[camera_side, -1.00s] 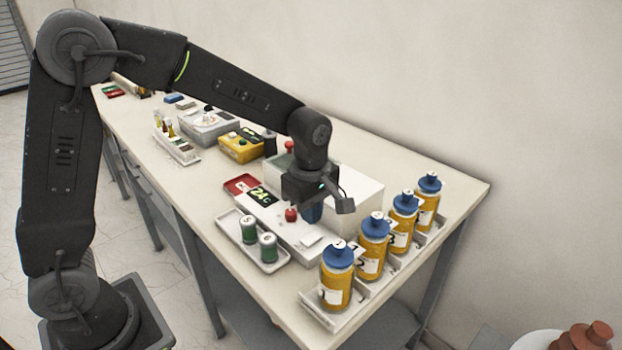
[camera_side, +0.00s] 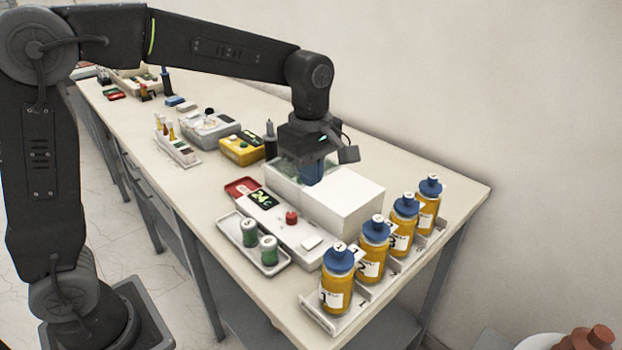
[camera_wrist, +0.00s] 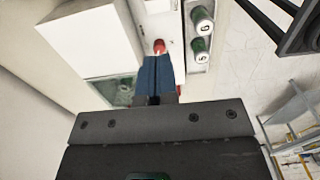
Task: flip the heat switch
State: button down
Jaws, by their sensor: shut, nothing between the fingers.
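A white heater unit (camera_side: 270,214) with a dark display (camera_side: 264,199) reading about 24 °C stands on the table. A red knob (camera_side: 291,218) sits on its top, with a pale square (camera_side: 312,243) nearby; no label shows which is the heat switch. The red knob also shows in the wrist view (camera_wrist: 160,46), just past the fingertips. My gripper (camera_side: 312,182) has blue fingers, shut and empty, pointing down above the large white box behind the knob. The fingers (camera_wrist: 156,60) are together in the wrist view. They look apart from the knob.
A tray (camera_side: 231,231) with two green vials lies in front of the heater. Yellow bottles with blue caps (camera_side: 338,285) stand in a rack at right. A red dish (camera_side: 241,187) and a yellow device (camera_side: 241,150) stand at left.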

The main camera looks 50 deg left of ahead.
aim_at(307, 243)
jog(key=shift+s+f, duration=0.1)
jog(key=shift+s, duration=0.3)
notch_tip(307, 243, down, 14)
jog(key=shift+f, duration=0.1)
dwell(0.4)
